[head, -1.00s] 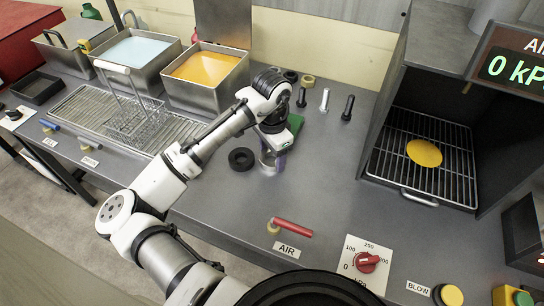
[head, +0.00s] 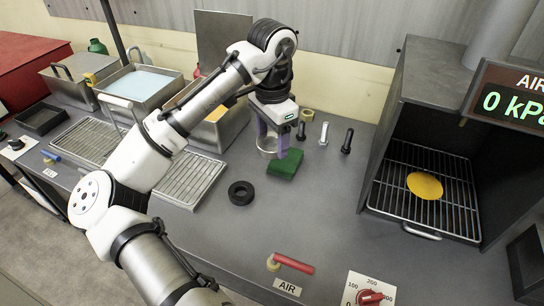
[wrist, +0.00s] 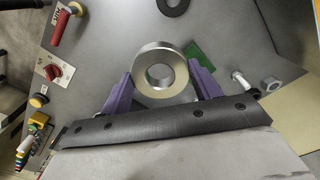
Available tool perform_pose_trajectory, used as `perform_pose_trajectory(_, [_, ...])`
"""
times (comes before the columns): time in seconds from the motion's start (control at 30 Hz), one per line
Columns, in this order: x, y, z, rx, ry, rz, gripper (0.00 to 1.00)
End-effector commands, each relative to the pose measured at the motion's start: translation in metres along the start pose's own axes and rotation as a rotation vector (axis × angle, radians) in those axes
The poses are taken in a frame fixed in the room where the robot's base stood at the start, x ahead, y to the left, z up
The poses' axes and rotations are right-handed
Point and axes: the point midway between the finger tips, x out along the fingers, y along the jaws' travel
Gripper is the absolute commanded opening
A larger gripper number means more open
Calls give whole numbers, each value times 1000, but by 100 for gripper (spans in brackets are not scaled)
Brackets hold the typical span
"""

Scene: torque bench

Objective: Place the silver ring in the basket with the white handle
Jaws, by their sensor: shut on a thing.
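The silver ring (wrist: 140,76) is between the purple fingers of my gripper (wrist: 160,88) in the wrist view, with its hole facing the camera. The basket's white handle (head: 114,100) shows at left, beside my arm. The wire basket below it is mostly hidden behind my arm.
A black ring (head: 241,193) and a green block (head: 285,164) lie near my gripper. Bolts (head: 324,133) stand behind. Metal bins (head: 139,83) line the back left, and a drain rack (head: 190,180) lies before them. An open oven (head: 430,190) stands at right.

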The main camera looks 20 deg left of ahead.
Motion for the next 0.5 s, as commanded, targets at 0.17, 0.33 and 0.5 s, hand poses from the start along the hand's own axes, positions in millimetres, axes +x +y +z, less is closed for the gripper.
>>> perform_pose_trajectory(0.17, [-22,-1,0,-1,0,-2,16])
perform_pose_trajectory(0.33, [-29,0,0,-1,1,-1,16])
perform_pose_trajectory(0.5, [-29,0,0,-1,1,-1,16])
